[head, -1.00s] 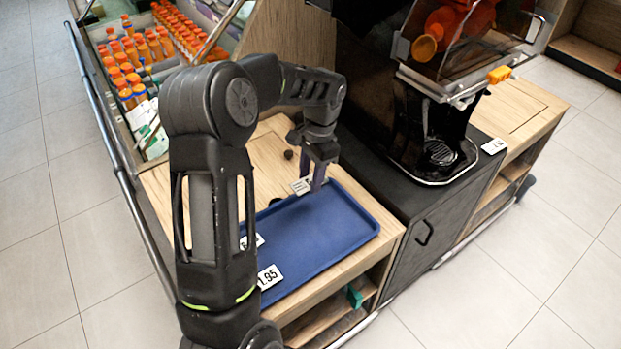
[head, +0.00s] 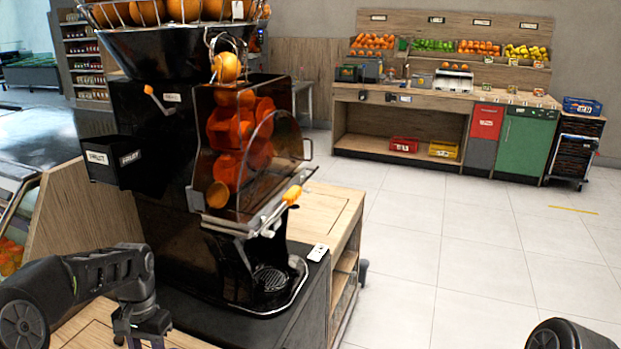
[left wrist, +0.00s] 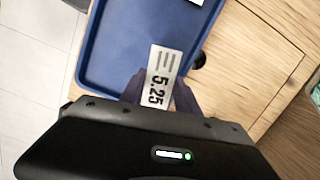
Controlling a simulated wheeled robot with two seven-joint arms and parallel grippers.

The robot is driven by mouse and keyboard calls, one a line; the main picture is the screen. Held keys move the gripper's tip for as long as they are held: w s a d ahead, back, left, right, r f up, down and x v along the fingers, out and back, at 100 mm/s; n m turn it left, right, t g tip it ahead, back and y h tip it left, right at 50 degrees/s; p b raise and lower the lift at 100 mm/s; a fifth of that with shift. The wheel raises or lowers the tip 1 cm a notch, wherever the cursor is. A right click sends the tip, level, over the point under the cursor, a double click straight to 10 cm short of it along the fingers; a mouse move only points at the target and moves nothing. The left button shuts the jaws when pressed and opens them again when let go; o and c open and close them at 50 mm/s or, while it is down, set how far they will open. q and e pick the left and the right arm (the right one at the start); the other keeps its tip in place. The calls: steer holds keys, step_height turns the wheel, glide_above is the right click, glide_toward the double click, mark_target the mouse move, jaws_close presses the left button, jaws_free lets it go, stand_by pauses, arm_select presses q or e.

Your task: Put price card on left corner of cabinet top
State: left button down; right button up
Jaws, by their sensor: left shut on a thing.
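My left gripper (left wrist: 158,92) is shut on a white price card (left wrist: 164,68) in the left wrist view. The card reads 5.25 and sticks out past the fingertips. It is over the edge of a blue tray (left wrist: 110,50) and the wooden cabinet top (left wrist: 235,75). In the head view my left gripper (head: 141,338) is at the bottom left, above the wooden top (head: 95,330); its fingertips and the card are cut off by the frame. My right gripper is out of view; only a dark part of my right arm shows at the bottom right.
The black orange juicer (head: 160,180) stands just right of my left arm on a black cabinet. A small white card (head: 318,252) lies near its front right. A wooden counter (head: 325,215) is beyond the juicer. A small dark round thing (left wrist: 199,60) sits beside the tray.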

arm_select(q)
steer(key=w+d+r, duration=0.1)
steer(key=w+d, duration=0.1)
steer(key=d, duration=0.8)
steer(key=w+d+r, duration=0.2)
steer(key=w+d, duration=0.1)
steer(key=d, duration=0.6)
steer(key=shift+w+d+n, duration=0.15)
steer(key=shift+d+n, duration=0.25)
